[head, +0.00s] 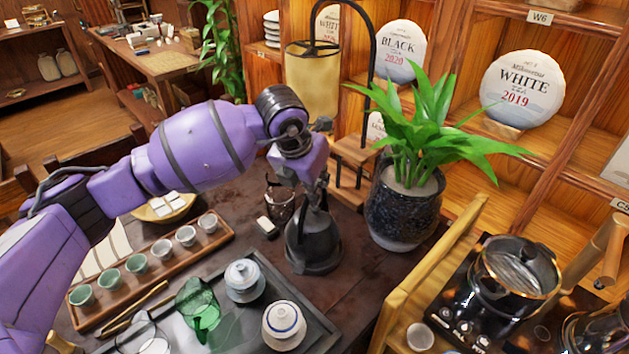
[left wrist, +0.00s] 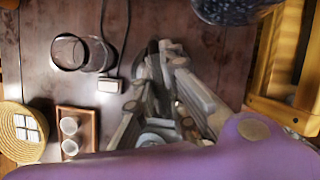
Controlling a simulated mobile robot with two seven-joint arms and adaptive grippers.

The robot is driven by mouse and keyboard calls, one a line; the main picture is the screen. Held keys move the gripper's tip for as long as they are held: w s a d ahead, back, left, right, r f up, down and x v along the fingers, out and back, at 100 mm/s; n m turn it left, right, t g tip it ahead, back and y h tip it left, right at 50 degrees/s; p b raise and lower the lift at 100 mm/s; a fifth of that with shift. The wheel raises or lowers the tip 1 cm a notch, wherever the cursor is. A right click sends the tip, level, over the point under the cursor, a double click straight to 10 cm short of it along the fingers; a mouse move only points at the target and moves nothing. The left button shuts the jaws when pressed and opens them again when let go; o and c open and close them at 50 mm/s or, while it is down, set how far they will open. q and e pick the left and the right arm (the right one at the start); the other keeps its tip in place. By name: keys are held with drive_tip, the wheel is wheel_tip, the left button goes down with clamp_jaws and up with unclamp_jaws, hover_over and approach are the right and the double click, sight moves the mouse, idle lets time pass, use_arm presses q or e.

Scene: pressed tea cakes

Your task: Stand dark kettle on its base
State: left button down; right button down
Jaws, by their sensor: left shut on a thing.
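The dark kettle (head: 313,245) stands about upright at the middle of the dark table in the head view. My left gripper (head: 317,192) comes down on its top from above and is shut on it, at the handle as far as I can see. The left wrist view shows the gripper's grey fingers (left wrist: 165,62) close up; they hide most of the kettle there. I cannot make out a separate base under the kettle, nor whether a gap lies beneath it. My right gripper is in neither view.
A potted plant (head: 402,205) stands close right of the kettle. A dark glass (head: 279,207) and a small white block (head: 266,227) are close left. A tea tray (head: 335,338) with lidded cups lies in front. A glass pot (head: 515,268) stands far right.

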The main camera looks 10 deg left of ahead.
use_arm(q)
drive_tip(key=shift+r, duration=0.25)
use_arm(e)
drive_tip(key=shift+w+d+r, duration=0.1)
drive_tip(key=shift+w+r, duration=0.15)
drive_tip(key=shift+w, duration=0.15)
use_arm(q)
drive_tip(key=shift+w, duration=0.1)
drive_tip(key=shift+d, duration=0.1)
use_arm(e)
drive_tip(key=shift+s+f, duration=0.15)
use_arm(q)
drive_tip(key=shift+d, duration=0.25)
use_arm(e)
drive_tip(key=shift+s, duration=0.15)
use_arm(q)
drive_tip(key=shift+p, duration=0.3)
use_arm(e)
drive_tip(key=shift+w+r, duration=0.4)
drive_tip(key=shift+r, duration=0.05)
use_arm(q)
drive_tip(key=shift+f, duration=0.25)
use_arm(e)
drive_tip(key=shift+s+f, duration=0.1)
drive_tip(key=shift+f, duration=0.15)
